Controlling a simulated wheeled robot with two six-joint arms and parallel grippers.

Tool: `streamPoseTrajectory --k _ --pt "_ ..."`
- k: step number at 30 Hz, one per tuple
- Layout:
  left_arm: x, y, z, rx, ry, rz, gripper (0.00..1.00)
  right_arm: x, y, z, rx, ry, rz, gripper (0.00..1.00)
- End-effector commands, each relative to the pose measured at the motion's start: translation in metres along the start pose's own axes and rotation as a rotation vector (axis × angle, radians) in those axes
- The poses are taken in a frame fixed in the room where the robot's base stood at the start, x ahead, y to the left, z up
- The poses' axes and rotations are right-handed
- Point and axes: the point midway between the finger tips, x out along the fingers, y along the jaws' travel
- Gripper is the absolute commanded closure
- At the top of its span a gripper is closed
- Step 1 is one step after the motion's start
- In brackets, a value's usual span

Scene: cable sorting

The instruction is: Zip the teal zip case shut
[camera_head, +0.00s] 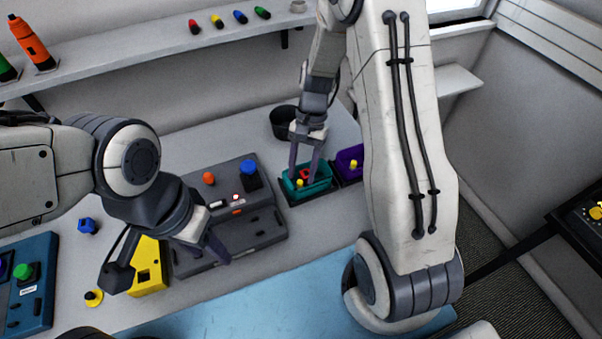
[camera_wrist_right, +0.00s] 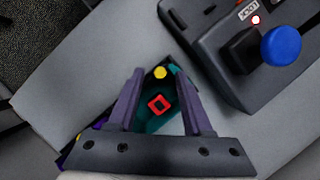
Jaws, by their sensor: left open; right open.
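The teal zip case (camera_head: 320,186) is a small open-topped box on the table, right of the dark grey device. A red square piece (camera_head: 306,174) shows in it, and a yellow knob (camera_head: 300,183) is at its near side. My right gripper (camera_head: 304,168) points down over the case with its fingers apart. In the right wrist view the open fingers (camera_wrist_right: 160,78) frame the red square (camera_wrist_right: 159,103), with the yellow knob (camera_wrist_right: 160,72) beyond it. I cannot tell whether the fingers touch the case. My left gripper (camera_head: 170,264) is open and empty near the yellow block.
A purple case (camera_head: 349,161) stands right beside the teal one. The grey device (camera_head: 240,207) with a blue knob (camera_head: 248,167) is to the left. A black cup (camera_head: 283,122) stands behind. A yellow block (camera_head: 150,276) and blue device (camera_head: 30,290) are at left.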

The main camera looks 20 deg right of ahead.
Motion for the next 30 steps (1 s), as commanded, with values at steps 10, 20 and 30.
streamPoseTrajectory --k 10,20,30 --pt "-0.002 0.0 0.0 0.0 0.0 0.0 0.5 0.017 0.0 0.0 -0.001 0.001 0.001 0.5" --pt "-0.002 0.0 0.0 0.0 0.0 0.0 0.5 0.016 0.0 0.0 -0.002 0.001 0.0 1.0" --pt "-0.002 0.0 0.0 0.0 0.0 0.0 0.5 0.016 0.0 0.0 -0.002 0.001 0.0 1.0"
